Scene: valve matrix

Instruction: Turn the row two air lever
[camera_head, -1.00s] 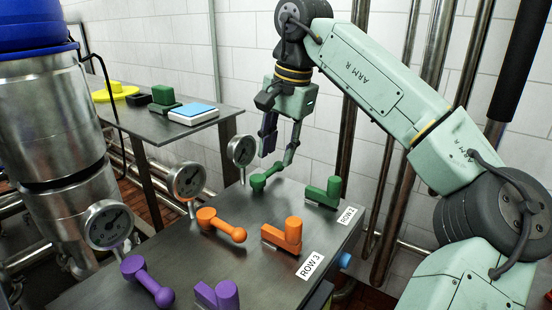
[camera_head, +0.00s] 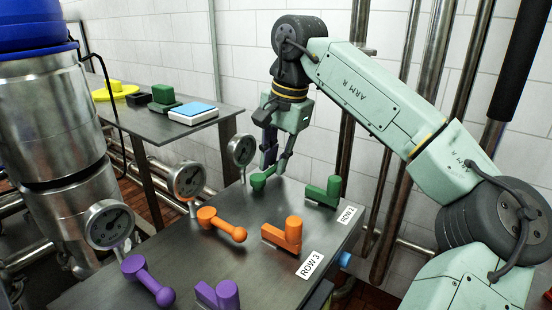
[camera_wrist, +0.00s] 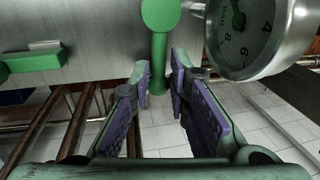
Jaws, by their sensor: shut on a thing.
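The green ball-ended lever (camera_head: 260,182) is at the far end of the metal table, beside a gauge. Its round hub and rod (camera_wrist: 159,50) show in the wrist view, with the rod running down between my fingertips. My gripper (camera_head: 276,168) reaches down from above and is shut on this lever's outer end. In the wrist view my gripper (camera_wrist: 161,75) has one purple-padded finger on each side of the rod end. The fingers partly hide the ball in the head view. The row label (camera_head: 347,214) near the green pair appears to read ROW 2.
A green block-shaped handle (camera_head: 324,192) stands right of the lever. Orange ball lever (camera_head: 222,223), orange block handle (camera_head: 284,236) and purple ball lever (camera_head: 147,280) lie nearer. A gauge (camera_head: 241,151) stands close left of my gripper. The ROW 3 label (camera_head: 310,264) is by the orange pair.

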